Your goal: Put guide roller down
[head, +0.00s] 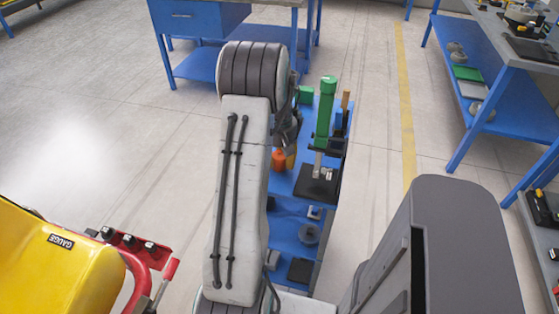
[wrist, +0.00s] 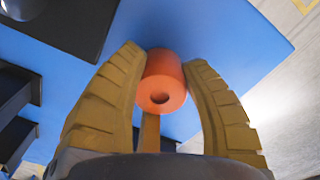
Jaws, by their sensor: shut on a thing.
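The guide roller is an orange cylinder with a hole in its end (wrist: 161,84). It sits between the two ribbed tan fingers of my gripper (wrist: 165,85), which are shut on it in the wrist view. In the head view the orange roller (head: 279,160) shows beside my arm, over the left edge of the blue cart top (head: 283,184). In the wrist view the blue surface (wrist: 215,30) lies behind the roller. I cannot tell whether the roller touches it. My arm hides part of the cart in the head view.
A green-handled tool (head: 325,112) stands upright on the cart by a black plate (head: 317,184). The wrist view shows black items at the left (wrist: 14,90). A yellow gauge body (head: 55,262) is at the lower left. Blue workbenches stand at the back and right.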

